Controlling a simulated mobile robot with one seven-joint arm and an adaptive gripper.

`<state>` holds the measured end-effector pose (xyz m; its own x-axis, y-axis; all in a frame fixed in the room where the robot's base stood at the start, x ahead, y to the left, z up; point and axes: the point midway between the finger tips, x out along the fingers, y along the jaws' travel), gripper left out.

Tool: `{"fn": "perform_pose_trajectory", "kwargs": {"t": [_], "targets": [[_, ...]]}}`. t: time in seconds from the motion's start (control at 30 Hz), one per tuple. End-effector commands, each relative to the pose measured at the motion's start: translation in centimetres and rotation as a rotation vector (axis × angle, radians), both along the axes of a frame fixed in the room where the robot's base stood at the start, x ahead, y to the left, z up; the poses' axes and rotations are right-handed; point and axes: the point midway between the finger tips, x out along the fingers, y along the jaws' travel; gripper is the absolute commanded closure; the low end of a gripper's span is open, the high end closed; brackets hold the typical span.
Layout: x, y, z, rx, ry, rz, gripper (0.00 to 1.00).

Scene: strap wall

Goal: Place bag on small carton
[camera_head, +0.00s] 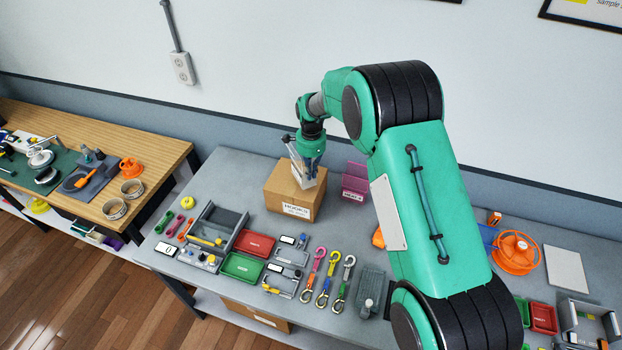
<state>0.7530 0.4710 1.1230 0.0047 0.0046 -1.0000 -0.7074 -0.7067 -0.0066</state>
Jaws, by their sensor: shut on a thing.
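The small carton (288,197) is a brown box with a white label on its front, standing on the grey table near the wall. My gripper (309,170) points down over the carton's top. It is shut on a pale, thin bag (296,166), which hangs upright beside and between the fingers. The bag's lower edge is at the carton's top. I cannot tell whether it touches the carton or hangs just above it. The fingers hide part of the bag.
A magenta bin (355,182) stands right of the carton, close to my arm. In front lie red (254,243) and green (242,267) trays, a grey tray (214,231) and several coloured hook straps (328,278). My arm hides the table's middle right.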

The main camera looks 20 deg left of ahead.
Motion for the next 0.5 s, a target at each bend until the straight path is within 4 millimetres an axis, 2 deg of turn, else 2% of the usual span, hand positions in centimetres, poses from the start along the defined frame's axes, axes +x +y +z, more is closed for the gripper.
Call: {"fn": "perform_pose_trajectory", "kwargs": {"t": [0.3, 0.5], "targets": [[-0.1, 0.0, -2.9, -0.001, 0.001, 0.0, 1.0], [0.0, 0.0, -3.2, 0.0, 0.0, 0.0, 1.0]]}}
